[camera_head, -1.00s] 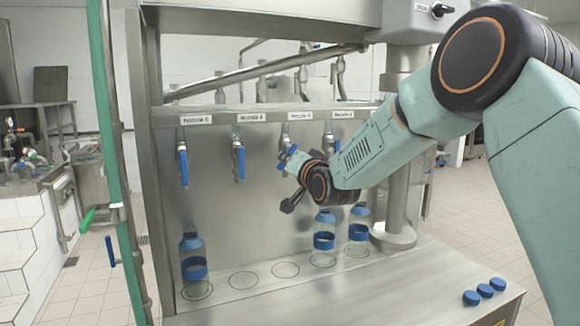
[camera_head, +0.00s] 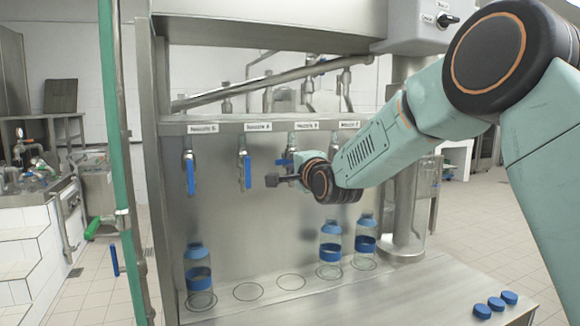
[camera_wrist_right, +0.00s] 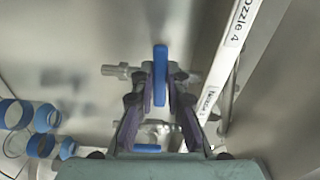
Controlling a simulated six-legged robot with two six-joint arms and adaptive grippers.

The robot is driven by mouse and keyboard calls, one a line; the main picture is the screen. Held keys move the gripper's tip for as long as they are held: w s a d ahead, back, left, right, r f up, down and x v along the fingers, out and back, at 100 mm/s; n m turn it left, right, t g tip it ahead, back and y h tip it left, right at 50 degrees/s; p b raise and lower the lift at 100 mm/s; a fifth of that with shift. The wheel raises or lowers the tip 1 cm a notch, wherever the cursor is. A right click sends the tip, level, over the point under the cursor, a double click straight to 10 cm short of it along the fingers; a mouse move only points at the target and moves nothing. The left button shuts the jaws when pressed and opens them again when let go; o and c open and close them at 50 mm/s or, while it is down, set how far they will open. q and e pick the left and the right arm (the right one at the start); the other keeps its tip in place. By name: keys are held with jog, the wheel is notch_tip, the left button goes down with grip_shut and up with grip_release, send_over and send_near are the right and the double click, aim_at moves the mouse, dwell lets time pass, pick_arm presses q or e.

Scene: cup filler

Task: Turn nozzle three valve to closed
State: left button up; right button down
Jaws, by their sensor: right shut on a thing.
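The nozzle three valve is the third from left on the steel rail, under its white label (camera_head: 306,125). Its blue handle is mostly hidden behind my right gripper (camera_head: 275,180) in the head view. In the right wrist view the blue handle (camera_wrist_right: 160,75) stands between the two dark fingers of my right gripper (camera_wrist_right: 160,90), which is shut on it. A label reading Nozzle 4 (camera_wrist_right: 238,22) shows on the rail there. The blue handles of nozzle five (camera_head: 190,176) and nozzle four (camera_head: 246,172) hang straight down. My left gripper is out of view.
A bottle (camera_head: 197,272) stands under nozzle five; two more (camera_head: 330,250) (camera_head: 364,243) stand at the right. Several ring marks line the steel shelf (camera_head: 400,295). Three blue caps (camera_head: 496,303) lie at its right. A green pole (camera_head: 118,160) stands at left.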

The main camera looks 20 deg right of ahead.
jog(key=shift+r+m, duration=0.2)
jog(key=shift+m, duration=0.4)
jog(key=c, duration=1.3)
grip_release()
jog(key=shift+s+d, duration=0.15)
jog(key=shift+c, duration=0.2)
jog(key=shift+f, duration=0.1)
jog(key=s, duration=1.2)
jog(key=shift+a, duration=0.45)
jog(key=shift+w, duration=0.15)
